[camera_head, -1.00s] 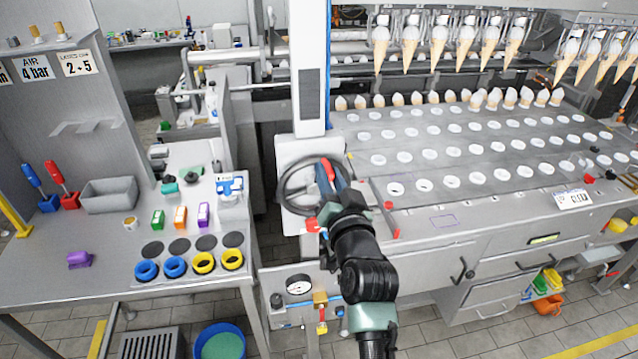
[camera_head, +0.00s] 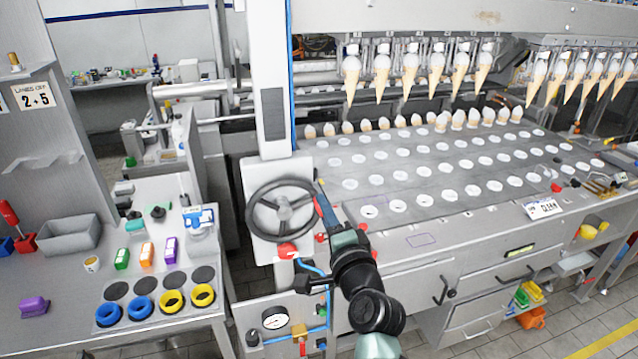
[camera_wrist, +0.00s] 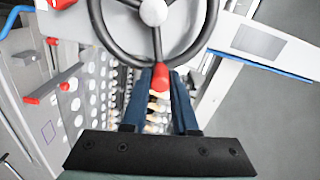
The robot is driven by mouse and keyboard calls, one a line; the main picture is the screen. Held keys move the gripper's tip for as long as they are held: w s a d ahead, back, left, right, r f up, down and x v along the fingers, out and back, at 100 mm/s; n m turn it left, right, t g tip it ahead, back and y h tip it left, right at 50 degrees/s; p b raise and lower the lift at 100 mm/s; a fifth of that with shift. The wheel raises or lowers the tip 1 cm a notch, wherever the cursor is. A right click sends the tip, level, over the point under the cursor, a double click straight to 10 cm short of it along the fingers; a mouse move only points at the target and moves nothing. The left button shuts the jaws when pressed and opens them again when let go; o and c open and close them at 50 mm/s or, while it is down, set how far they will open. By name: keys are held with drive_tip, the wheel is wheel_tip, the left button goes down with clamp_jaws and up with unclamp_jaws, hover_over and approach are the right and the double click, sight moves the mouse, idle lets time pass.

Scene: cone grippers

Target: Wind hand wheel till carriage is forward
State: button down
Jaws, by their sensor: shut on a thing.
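The dark hand wheel (camera_head: 283,208) with a grey hub is mounted on the white column at the left of the machine. It also shows at the top of the wrist view (camera_wrist: 154,12). My gripper (camera_head: 322,194) is at the wheel's right rim in the head view. In the wrist view my gripper (camera_wrist: 161,82) has its two blue fingers around the wheel's red knob (camera_wrist: 160,77) and is shut on it. In the head view my fingers mostly hide this knob. Rows of hanging cones (camera_head: 409,70) are above the perforated plate (camera_head: 400,170); which part is the carriage is unclear.
A red button (camera_head: 288,250) sits just below the wheel. A gauge panel (camera_head: 275,320) is lower down. A side table (camera_head: 60,285) with blue and yellow rings and small boxes stands left. Standing cones (camera_head: 383,123) line the plate's back edge.

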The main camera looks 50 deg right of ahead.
drive_tip(key=w+a+f+m, duration=0.1)
drive_tip(key=a+f+m, duration=0.1)
drive_tip(key=f+m, duration=0.3)
drive_tip(key=w+a+f+m+p, duration=0.1)
drive_tip(key=f+m, duration=0.3)
drive_tip(key=m, duration=0.8)
drive_tip(key=shift+a+f+m, duration=0.3)
drive_tip(key=shift+a+f, duration=0.05)
drive_tip(key=shift+a, duration=0.05)
drive_tip(key=shift+w+a, duration=0.1)
drive_tip(key=c, duration=0.9)
unclamp_jaws()
drive_tip(key=shift+o, duration=1.1)
drive_tip(key=shift+r, duration=0.2)
